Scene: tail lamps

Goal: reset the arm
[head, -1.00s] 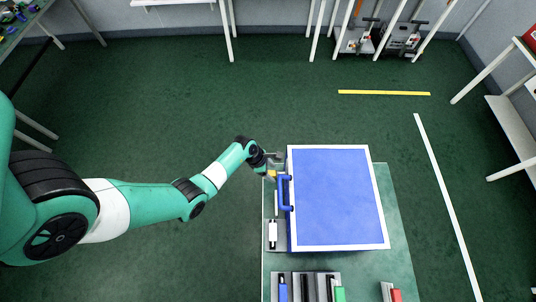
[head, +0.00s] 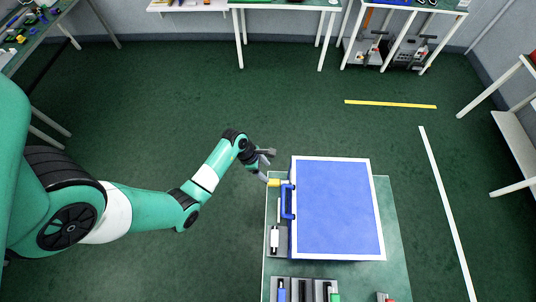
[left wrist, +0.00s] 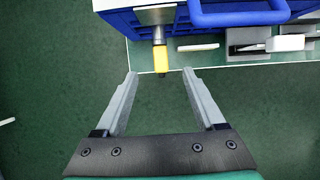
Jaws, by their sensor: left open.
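My left gripper (head: 267,165) is at the far left corner of the table in the head view, beside the blue box. In the left wrist view its two grey fingers (left wrist: 160,78) are spread apart with only green floor between them. A yellow-ended piece (left wrist: 160,58) with a metal shaft lies just beyond the fingertips, not held. It also shows in the head view (head: 273,183). My right gripper is in neither view.
A box with a blue lid (head: 334,207), white rim and blue handle (head: 287,202) stands on the green table (head: 392,215). Grey holders with blue and green items (head: 305,289) lie at the near edge. Open floor lies left of the table.

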